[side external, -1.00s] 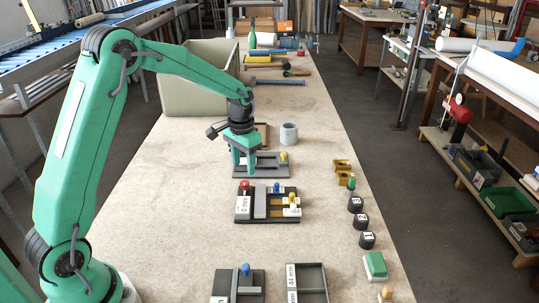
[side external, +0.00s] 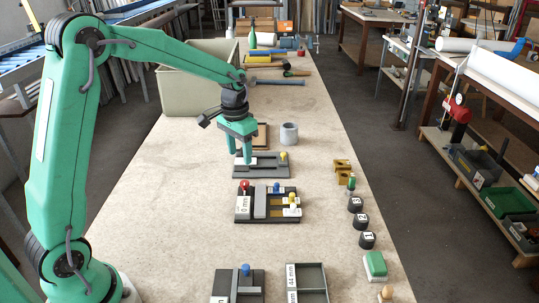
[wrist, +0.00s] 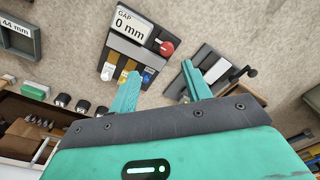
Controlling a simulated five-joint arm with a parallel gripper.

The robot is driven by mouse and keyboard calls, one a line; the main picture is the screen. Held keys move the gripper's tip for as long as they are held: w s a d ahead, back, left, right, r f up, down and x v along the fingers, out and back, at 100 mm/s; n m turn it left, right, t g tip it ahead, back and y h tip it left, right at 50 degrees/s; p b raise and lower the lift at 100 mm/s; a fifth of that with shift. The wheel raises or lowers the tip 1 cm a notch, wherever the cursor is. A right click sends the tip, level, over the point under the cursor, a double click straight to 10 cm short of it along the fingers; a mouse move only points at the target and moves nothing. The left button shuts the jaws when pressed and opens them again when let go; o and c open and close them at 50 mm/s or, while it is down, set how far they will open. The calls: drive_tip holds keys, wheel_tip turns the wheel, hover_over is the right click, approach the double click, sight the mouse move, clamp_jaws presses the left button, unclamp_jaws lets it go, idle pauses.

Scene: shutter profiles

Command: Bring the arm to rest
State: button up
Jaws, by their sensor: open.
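My gripper (side external: 244,159) is open, fingers pointing down, above a dark grey slotted fixture (side external: 267,172) with a yellow knob (side external: 283,155). Nothing shows between the fingers. In the wrist view my gripper (wrist: 159,72) has its two green fingers spread apart, with bare table and parts of the fixtures beyond them. The fixture under my gripper also shows in the wrist view (wrist: 208,72), partly hidden by a finger.
A fixture labelled 0 mm (side external: 259,213) with red, blue and yellow knobs lies nearer. A blue-knobbed fixture (side external: 247,291) and grey tray (side external: 310,278) are at the front. Black blocks (side external: 361,222) line the right edge. A grey cup (side external: 289,134) and beige bin (side external: 185,95) stand farther back.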

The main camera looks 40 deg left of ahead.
drive_tip(key=s+d+r+t, duration=0.2)
drive_tip(key=s+d+r, duration=0.2)
drive_tip(key=s+r, duration=0.5)
drive_tip(key=s+d+t, duration=0.2)
drive_tip(key=s+t, duration=0.1)
drive_tip(key=s, duration=1.1)
drive_tip(key=shift+s+d+r, duration=0.3)
drive_tip(key=shift+d+r, duration=0.1)
drive_tip(key=shift+r, duration=0.05)
